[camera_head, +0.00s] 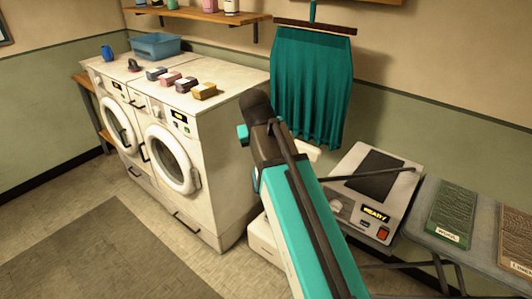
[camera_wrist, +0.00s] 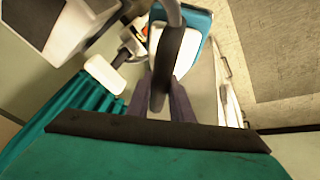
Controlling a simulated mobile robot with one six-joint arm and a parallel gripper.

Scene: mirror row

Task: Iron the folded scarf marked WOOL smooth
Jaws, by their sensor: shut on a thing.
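The folded scarf marked WOOL (camera_head: 458,208) is green and ribbed. It lies flat on the grey ironing board (camera_head: 422,212) at the right, with a white label at its near edge. In the wrist view my gripper (camera_wrist: 168,100) is shut on a dark, curved handle (camera_wrist: 172,60), which looks like that of an iron. The handle partly covers a teal and white shape behind it. In the head view my own arm hides most of the gripper and the held thing. They are near the hanging teal cloth, well left of the scarf.
A brown folded cloth (camera_head: 518,225), label perhaps LINEN, lies right of the scarf. A white station (camera_head: 345,212) with a dark plate and READY display stands left of the board. A teal cloth (camera_head: 310,85) hangs behind. Washers (camera_head: 215,135) stand left, with several small blocks on top.

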